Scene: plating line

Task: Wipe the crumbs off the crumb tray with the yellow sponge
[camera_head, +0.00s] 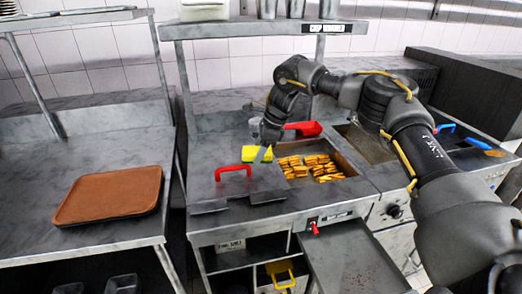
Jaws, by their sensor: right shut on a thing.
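My right gripper (262,154) is on the steel counter, left of the fry bin, with its fingers pointing down. It is shut on the yellow sponge (252,155), which shows on both sides of the fingertips. I cannot tell whether the sponge touches the surface below. A flat grey metal tray (352,262), which looks like the crumb tray, sticks out from the unit's front at the lower right, apart from the sponge. My left gripper is not in view.
Fries (310,168) fill a sunken bin right of the sponge. A red handle (233,170) stands on a lid to the left, and a red scoop (303,129) lies behind. A brown tray (110,194) rests on the left table. A shelf (250,28) runs above.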

